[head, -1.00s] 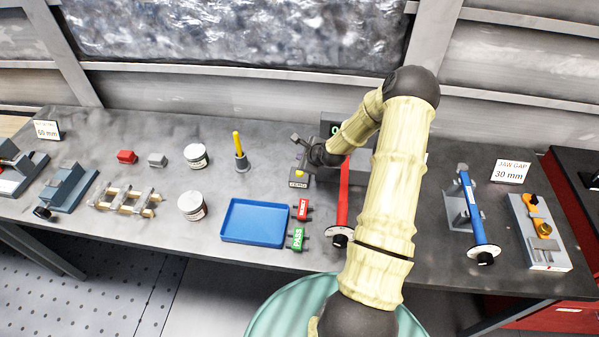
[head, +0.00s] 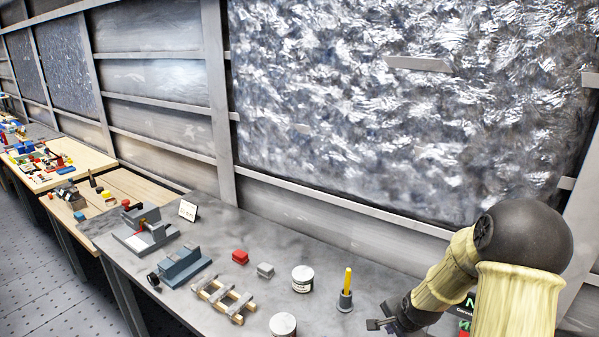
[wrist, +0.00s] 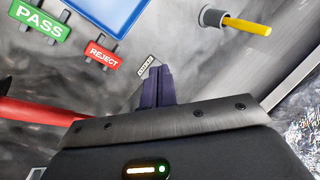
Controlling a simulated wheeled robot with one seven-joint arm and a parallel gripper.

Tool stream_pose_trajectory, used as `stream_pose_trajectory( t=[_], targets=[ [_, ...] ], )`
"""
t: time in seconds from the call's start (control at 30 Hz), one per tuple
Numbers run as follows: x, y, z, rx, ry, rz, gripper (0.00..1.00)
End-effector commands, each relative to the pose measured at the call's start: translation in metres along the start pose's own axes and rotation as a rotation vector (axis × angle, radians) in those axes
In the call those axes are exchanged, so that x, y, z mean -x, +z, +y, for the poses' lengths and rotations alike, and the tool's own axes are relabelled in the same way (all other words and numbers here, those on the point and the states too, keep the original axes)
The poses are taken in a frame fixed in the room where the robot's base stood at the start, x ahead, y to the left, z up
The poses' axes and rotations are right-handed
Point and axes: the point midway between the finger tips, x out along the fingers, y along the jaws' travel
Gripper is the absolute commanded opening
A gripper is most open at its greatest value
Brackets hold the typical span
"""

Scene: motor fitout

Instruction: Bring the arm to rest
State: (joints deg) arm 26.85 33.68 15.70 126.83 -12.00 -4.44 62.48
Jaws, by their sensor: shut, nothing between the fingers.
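My gripper (head: 378,324) shows at the lower right of the head view, above the grey bench, at the end of my pale, ribbed arm. In the wrist view its dark fingers (wrist: 158,86) are together with nothing between them. A small white label (wrist: 147,69) lies just beyond the fingertips. The gripper is clear of the yellow marker in its grey cup (head: 345,292), which stands to its left in the head view.
The wrist view shows a blue tray (wrist: 112,10), a green PASS tag (wrist: 40,18), a red REJECT tag (wrist: 101,55) and a red bar (wrist: 35,113). White tubs (head: 302,279), a wooden rack (head: 222,299) and a blue-grey vise (head: 184,266) stand on the bench.

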Motion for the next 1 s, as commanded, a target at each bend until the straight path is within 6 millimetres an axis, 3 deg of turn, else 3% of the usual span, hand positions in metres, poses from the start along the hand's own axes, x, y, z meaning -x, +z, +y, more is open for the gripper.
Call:
stream_pose_trajectory(
  t=[0.27, 0.53, 0.7, 1.0],
  targets=[
    [0.068, 0.064, 0.024, 0.560, 0.127, -0.032, 0.00],
    [0.126, 0.120, 0.065, 1.019, 0.176, -0.131, 0.00],
    [0.140, 0.135, 0.079, 1.145, 0.175, -0.173, 0.00],
    [0.141, 0.135, 0.080, 1.152, 0.176, -0.176, 0.00]
  ],
)
